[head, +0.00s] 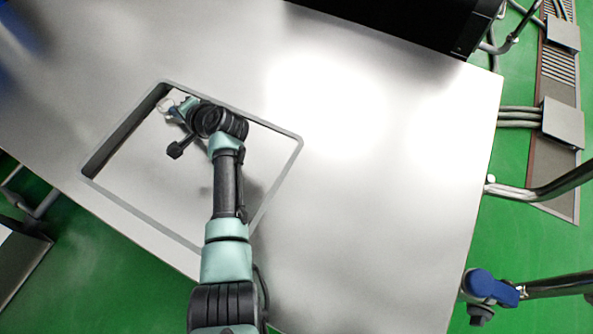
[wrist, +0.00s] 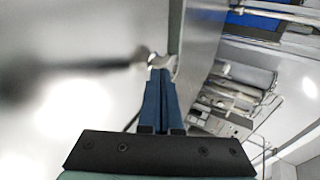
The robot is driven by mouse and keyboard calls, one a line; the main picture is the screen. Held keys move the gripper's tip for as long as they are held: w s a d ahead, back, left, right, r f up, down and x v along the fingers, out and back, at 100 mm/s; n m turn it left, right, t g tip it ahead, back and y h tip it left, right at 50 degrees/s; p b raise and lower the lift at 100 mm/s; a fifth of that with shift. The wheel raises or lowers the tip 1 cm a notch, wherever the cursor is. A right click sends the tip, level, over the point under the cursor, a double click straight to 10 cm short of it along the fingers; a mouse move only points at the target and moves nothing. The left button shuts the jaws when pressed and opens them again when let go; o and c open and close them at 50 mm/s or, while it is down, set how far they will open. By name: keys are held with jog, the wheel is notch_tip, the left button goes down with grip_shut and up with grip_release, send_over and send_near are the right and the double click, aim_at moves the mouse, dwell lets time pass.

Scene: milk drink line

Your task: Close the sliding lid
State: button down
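The sliding lid (head: 185,190) looks like a pale metal panel inside the rectangular frame in the steel top. A dark strip (head: 118,138) runs along the frame's left side; I cannot tell if it is a gap or a recessed wall. My gripper (head: 172,110) is at the frame's upper left corner. In the wrist view, its blue fingers (wrist: 160,72) lie close together beside a grey upright edge (wrist: 196,55). A small light piece (wrist: 165,64) shows at the fingertips. I cannot tell whether it is held or part of the tips.
The wide steel top (head: 370,190) is clear to the right of the frame. A black box (head: 400,18) stands at the back. Pipes (head: 540,190) and the green floor (head: 515,90) lie beyond the right edge. Machinery (wrist: 240,90) shows past the grey edge in the wrist view.

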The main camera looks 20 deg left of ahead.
aim_at(158, 104)
jog(key=a+b, duration=0.1)
jog(key=a, duration=0.2)
jog(key=w+a+b, duration=0.1)
jog(key=a+b, duration=0.1)
jog(key=a, duration=0.1)
jog(key=shift+w+a+f, duration=0.15)
jog(key=shift+a+f, duration=0.05)
jog(key=shift+a, duration=0.05)
jog(key=shift+a+r, duration=0.2)
jog(key=shift+r, duration=0.2)
